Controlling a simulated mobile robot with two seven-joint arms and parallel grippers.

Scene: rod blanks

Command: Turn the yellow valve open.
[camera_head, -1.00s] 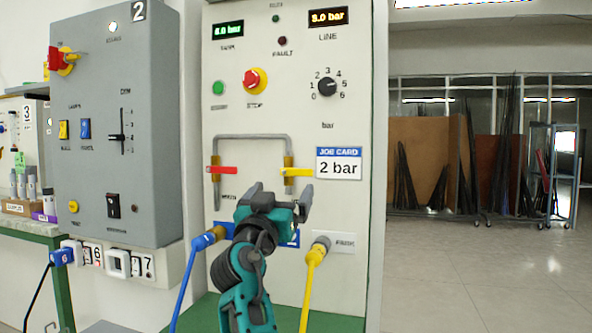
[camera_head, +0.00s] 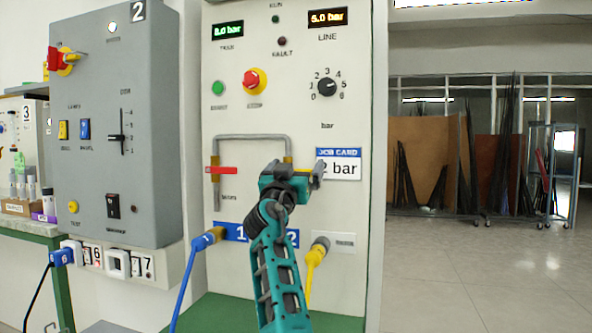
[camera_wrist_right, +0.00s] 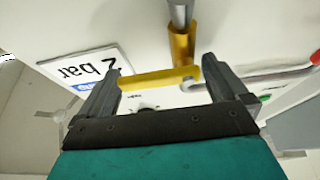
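The yellow valve's brass body (camera_head: 288,160) shows on the right leg of the grey pipe in the head view; my right gripper (camera_head: 291,174) covers most of its handle. In the right wrist view the yellow handle (camera_wrist_right: 158,78) lies crosswise between the two fingers of the gripper (camera_wrist_right: 168,85), reaching sideways from the brass body (camera_wrist_right: 181,42). The fingers are apart, one near the handle's free end and the other beyond the brass body. I cannot tell whether either touches. My left gripper is not in view.
A red-handled valve (camera_head: 222,170) sits on the pipe's left leg. The job card (camera_head: 340,155) is partly behind my gripper. Below are a blue plug (camera_head: 207,239) and a yellow plug (camera_head: 317,251) with hanging cables. A grey control box (camera_head: 135,130) stands out at left.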

